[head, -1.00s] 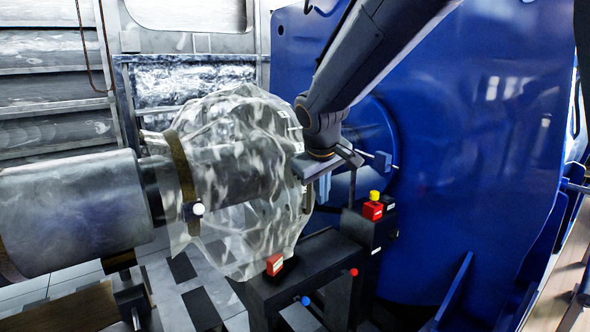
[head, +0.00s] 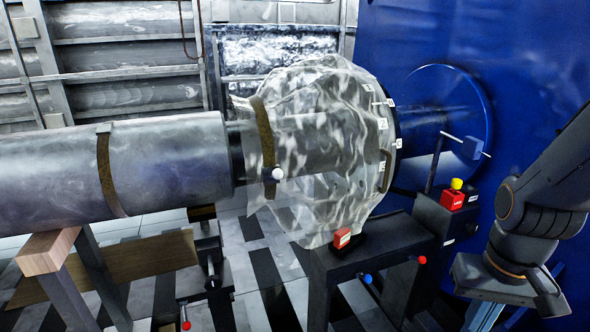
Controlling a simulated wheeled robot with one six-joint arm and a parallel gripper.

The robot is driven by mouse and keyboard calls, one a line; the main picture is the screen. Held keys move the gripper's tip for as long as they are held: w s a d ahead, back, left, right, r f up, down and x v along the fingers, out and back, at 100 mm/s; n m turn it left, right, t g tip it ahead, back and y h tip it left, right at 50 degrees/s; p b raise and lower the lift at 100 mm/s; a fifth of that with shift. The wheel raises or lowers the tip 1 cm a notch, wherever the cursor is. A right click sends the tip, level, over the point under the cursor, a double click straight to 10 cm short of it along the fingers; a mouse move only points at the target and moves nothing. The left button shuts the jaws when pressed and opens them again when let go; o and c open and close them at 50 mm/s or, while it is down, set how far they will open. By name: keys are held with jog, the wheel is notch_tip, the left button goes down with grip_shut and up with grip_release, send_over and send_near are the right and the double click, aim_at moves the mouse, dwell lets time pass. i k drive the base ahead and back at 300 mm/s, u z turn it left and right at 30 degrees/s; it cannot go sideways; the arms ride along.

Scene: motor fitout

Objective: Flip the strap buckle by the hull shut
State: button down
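A clear crinkled plastic cover (head: 310,150) wraps the shaft's right part. A brown strap (head: 264,135) rings its left end, with a white round knob (head: 278,174) low on its front. A dark curved strip (head: 385,172) shows at the cover's right rim, near the blue wall; I cannot tell whether it is a buckle. Another brown strap (head: 106,172) circles the bare shaft at left. I cannot tell for sure which strap is meant or whether its buckle is open. My gripper (head: 497,316) is at the lower right, apart from every strap; its fingertips run off the bottom edge.
The grey shaft (head: 175,165) lies on a wood-topped trestle (head: 45,252). A black stand (head: 375,245) below the cover carries a red switch (head: 342,238) and a red box with a yellow button (head: 454,195). The blue wall (head: 430,40) stands at right.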

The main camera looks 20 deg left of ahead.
aim_at(278, 175)
jog(key=u, duration=1)
jog(key=k, duration=0.6)
jog(key=z, duration=0.35)
jog(key=i, duration=0.5)
